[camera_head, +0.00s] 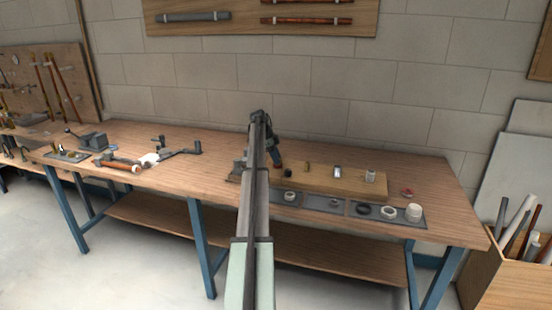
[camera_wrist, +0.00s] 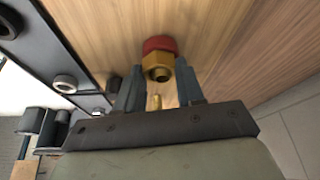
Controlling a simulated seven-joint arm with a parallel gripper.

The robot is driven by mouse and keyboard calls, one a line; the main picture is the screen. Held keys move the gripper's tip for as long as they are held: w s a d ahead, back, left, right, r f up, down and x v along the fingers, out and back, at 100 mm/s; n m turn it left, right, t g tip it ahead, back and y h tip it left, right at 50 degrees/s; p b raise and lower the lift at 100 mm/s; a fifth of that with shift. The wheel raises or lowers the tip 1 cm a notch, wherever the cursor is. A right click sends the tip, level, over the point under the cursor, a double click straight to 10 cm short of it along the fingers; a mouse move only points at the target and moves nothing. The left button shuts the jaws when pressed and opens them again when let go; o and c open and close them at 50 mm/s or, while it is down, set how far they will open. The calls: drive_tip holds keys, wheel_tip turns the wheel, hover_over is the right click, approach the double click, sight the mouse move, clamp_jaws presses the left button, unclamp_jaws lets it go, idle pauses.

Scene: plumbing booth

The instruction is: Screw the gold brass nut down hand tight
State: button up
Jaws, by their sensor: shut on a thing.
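The gold brass nut (camera_wrist: 158,68) shows in the wrist view, six-sided with a round opening facing the camera. A red round part (camera_wrist: 159,44) sits right against its far side. My gripper (camera_wrist: 158,80) has one finger on each side of the nut and is shut on it. A small brass piece (camera_wrist: 154,102) shows between the fingers, nearer the camera. How far the nut is threaded cannot be told. In the head view my arm hides the nut.
A wooden board (camera_head: 330,184) on the bench holds small fittings, including a silver one (camera_head: 337,171) and a white one (camera_head: 370,176). A dark tray (camera_head: 345,207) with several rings lies along its front. Tools (camera_head: 122,164) lie at left.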

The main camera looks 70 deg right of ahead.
drive_tip(key=m, duration=0.1)
drive_tip(key=m+y, duration=0.1)
drive_tip(key=shift+d+m, duration=0.2)
drive_tip(key=shift+m, duration=0.1)
drive_tip(key=shift+m+y, duration=0.5)
drive_tip(key=shift+m, duration=0.6)
drive_tip(key=shift+f, duration=0.1)
drive_tip(key=o, duration=1.7)
drive_tip(key=shift+o, duration=0.2)
drive_tip(key=shift+r, duration=0.2)
drive_tip(key=shift+r, duration=2.4)
